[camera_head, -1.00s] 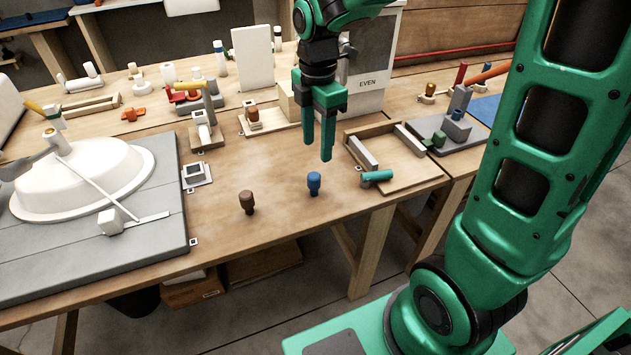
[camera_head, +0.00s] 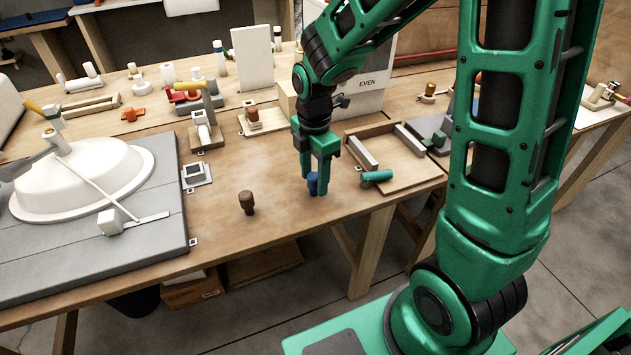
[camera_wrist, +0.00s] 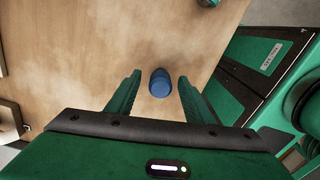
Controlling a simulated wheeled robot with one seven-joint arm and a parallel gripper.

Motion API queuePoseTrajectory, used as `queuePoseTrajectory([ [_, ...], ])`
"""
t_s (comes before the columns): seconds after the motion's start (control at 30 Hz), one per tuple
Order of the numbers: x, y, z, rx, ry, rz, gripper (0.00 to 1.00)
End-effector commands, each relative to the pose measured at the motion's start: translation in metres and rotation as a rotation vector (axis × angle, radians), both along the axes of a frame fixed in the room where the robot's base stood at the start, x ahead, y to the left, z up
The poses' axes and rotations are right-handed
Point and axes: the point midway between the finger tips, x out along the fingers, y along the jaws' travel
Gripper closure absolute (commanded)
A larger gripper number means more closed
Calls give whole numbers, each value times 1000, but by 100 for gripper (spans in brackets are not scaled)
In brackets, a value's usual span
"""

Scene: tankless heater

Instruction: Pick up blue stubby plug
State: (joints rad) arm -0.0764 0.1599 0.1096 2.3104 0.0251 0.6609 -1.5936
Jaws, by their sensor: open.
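The blue stubby plug (camera_head: 313,181) stands upright on the wooden table near its front edge. My gripper (camera_head: 314,191) is low over the table, pointing down, with its green fingers on either side of the plug and partly hiding it in the head view. In the wrist view the plug (camera_wrist: 160,83) shows from above, between the fingertips of my open gripper (camera_wrist: 158,86). A gap shows on both sides of it, so the fingers appear not to touch it.
A brown plug (camera_head: 247,202) stands to the left. A teal cylinder (camera_head: 377,176) lies at the edge of a shallow wooden tray (camera_head: 425,175) to the right. A grey board with a white basin (camera_head: 85,178) fills the left. The table between board and brown plug is bare.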

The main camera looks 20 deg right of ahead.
Motion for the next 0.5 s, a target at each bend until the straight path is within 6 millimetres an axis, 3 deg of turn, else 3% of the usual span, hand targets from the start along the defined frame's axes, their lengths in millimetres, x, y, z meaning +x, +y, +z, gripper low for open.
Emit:
queuePoseTrajectory([
  [0.23, 0, 0, -1, 0, -1, 0, 55],
  [0.4, 0, 0, -1, 0, -1, 0, 96],
  [0.5, 0, 0, -1, 0, -1, 0, 100],
])
